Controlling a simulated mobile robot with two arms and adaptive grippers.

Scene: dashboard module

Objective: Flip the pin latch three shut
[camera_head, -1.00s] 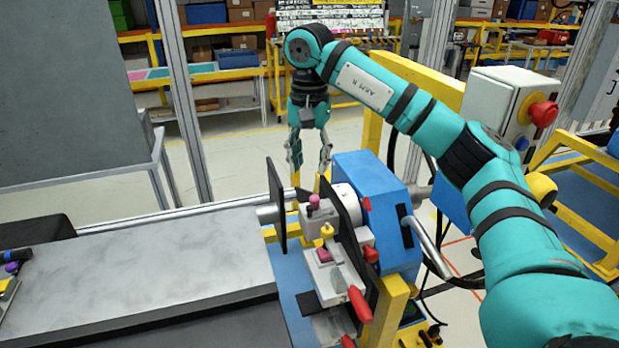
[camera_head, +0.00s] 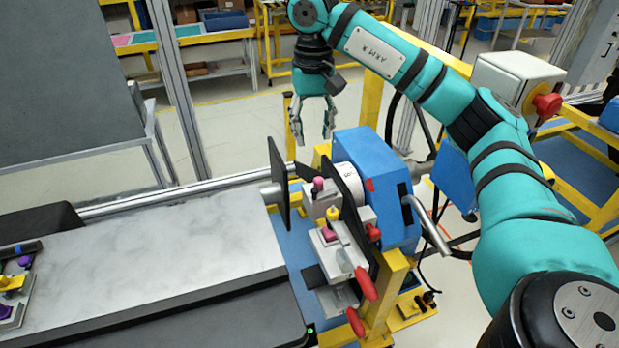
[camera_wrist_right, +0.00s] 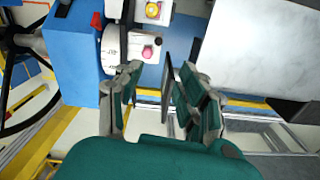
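The fixture (camera_head: 330,238) at the head view's centre carries a pink knob (camera_head: 318,184), a yellow knob (camera_head: 333,213) and red-tipped handles (camera_head: 366,284). Which part is pin latch three, and whether it is shut, I cannot tell. My right gripper (camera_head: 313,138) hangs fingers down above and behind the fixture, open and empty, apart from the knobs. In the right wrist view, the open fingers (camera_wrist_right: 160,80) show below a pink knob (camera_wrist_right: 147,52) and a yellow knob (camera_wrist_right: 152,10). My left gripper is not in view.
Two upright dark plates (camera_head: 277,185) flank the fixture's knobs. A blue housing (camera_head: 375,185) with a grey crank handle stands to the right. A grey bench top (camera_head: 150,260) lies to the left, mostly bare. A box with a red button (camera_head: 547,104) stands at far right.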

